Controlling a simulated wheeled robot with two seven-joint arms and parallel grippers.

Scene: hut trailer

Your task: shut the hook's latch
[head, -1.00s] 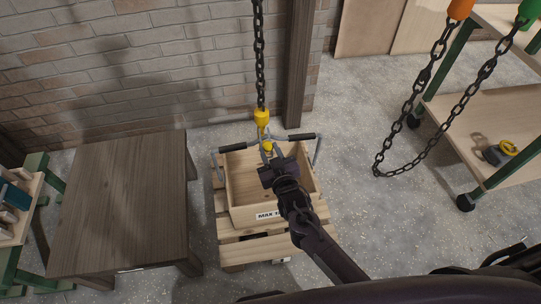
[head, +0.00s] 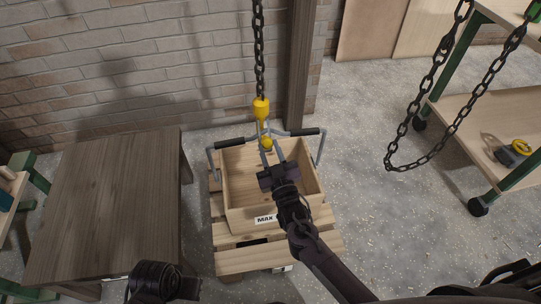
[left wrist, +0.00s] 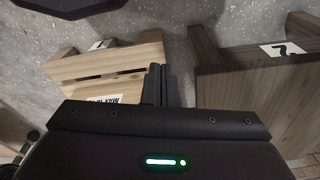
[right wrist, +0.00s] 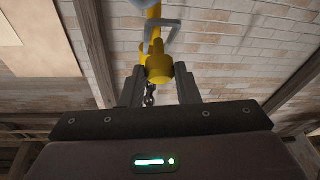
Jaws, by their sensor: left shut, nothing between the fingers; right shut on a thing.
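The yellow hook (head: 262,109) hangs on a dark chain above a wooden crate, its lower end by the crate's grey lifting bars. My right gripper (head: 267,154) reaches up over the crate and is shut on a yellow part at the lower end of the hook. In the right wrist view the yellow hook (right wrist: 157,66) shows between the fingers, with a grey bar (right wrist: 168,27) beside it. I cannot make out the latch or whether it is open. My left gripper (left wrist: 161,85) is shut and empty; its arm shows at the bottom left of the head view.
The crate (head: 236,190) with black-gripped grey handles (head: 303,132) stands on a pallet (head: 265,257). A brown table (head: 110,205) is left of it, a wheeled shelf (head: 470,120) right. A loop of chain (head: 410,166) hangs before the shelf. Brick wall stands behind.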

